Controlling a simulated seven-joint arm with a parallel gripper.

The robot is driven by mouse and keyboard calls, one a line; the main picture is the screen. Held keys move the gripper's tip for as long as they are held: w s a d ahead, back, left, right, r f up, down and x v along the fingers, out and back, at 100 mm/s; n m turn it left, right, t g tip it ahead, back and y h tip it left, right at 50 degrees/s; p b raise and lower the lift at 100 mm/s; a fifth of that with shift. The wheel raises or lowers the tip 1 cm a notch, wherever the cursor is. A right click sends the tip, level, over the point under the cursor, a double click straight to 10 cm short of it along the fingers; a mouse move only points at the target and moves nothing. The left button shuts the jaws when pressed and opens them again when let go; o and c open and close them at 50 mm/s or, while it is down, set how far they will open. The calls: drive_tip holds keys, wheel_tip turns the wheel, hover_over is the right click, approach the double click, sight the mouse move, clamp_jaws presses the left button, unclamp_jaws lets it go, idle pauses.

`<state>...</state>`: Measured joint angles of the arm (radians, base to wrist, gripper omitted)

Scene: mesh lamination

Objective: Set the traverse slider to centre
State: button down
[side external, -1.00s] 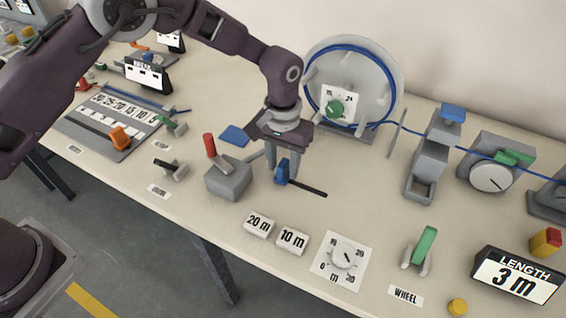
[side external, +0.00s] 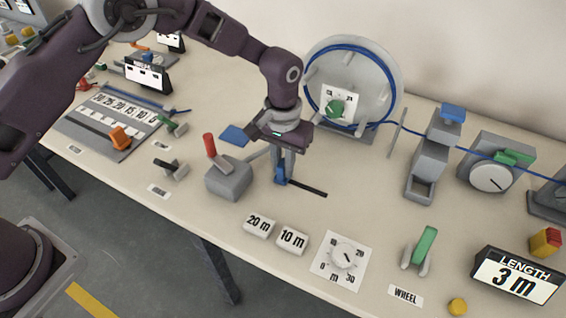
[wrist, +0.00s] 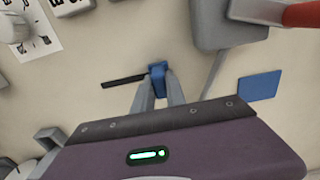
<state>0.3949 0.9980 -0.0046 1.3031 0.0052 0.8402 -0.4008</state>
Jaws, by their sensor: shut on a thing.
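The traverse slider is a blue knob (side external: 280,175) on a black slot (side external: 310,189) in the tabletop, in the middle of the side view. The knob sits near the slot's left end, and the bare slot stretches to its right. In the wrist view the knob (wrist: 157,72) is between the fingertips, with the slot (wrist: 122,81) running left from it. My gripper (side external: 283,177) points down and is shut on the blue knob. The fingers hide part of the knob and the slot's end beside it.
A grey box with a red-handled lever (side external: 229,179) stands close left of the knob. White blocks marked 20 m (side external: 259,225) and 10 m (side external: 292,239) lie in front. A reel with blue cable (side external: 394,88) stands behind. The table right of the slot is clear.

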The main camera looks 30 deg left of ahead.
idle(0.8)
drive_tip(key=d, duration=0.5)
drive_tip(key=c, duration=1.4)
unclamp_jaws()
drive_tip(key=shift+o, duration=0.2)
wheel_tip(320, 180, up, 7)
